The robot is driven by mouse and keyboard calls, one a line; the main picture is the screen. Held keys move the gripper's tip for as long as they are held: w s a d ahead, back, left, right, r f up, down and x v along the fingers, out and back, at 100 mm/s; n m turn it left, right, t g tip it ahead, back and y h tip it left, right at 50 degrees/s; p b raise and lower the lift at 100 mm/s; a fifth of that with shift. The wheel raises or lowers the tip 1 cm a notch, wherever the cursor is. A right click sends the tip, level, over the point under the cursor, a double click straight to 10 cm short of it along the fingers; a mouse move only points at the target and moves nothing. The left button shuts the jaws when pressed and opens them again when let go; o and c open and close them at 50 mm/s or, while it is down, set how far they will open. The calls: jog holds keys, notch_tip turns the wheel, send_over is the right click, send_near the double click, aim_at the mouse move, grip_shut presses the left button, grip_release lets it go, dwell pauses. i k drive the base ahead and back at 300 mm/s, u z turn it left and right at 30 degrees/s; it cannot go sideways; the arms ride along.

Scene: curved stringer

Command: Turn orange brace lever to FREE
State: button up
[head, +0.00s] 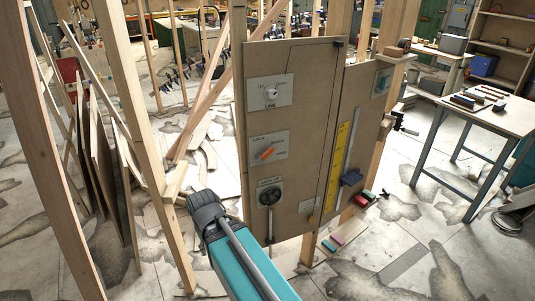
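The orange brace lever (266,153) sits on a pale label plate (283,151) in the middle of the left plywood panel (300,100). The lever is slanted, from lower left to upper right. LOCK is printed at the plate's upper left; the other lettering at its right is too small to read surely. I cannot tell which mark the lever points to. My arm comes up from the bottom, below and left of the lever, apart from the plate. My gripper does not show; only a teal link and a dark joint are visible.
Above is a round LINE knob (271,92); below is a dark round crank (269,196). The right panel has a yellow strip (336,165) and blue slider (350,178). A timber post (150,140) stands left of the panel. A table (485,108) stands at right.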

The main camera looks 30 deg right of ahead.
aim_at(260, 158)
jog(key=z, duration=0.05)
jog(key=k, duration=0.55)
jog(key=z, duration=0.65)
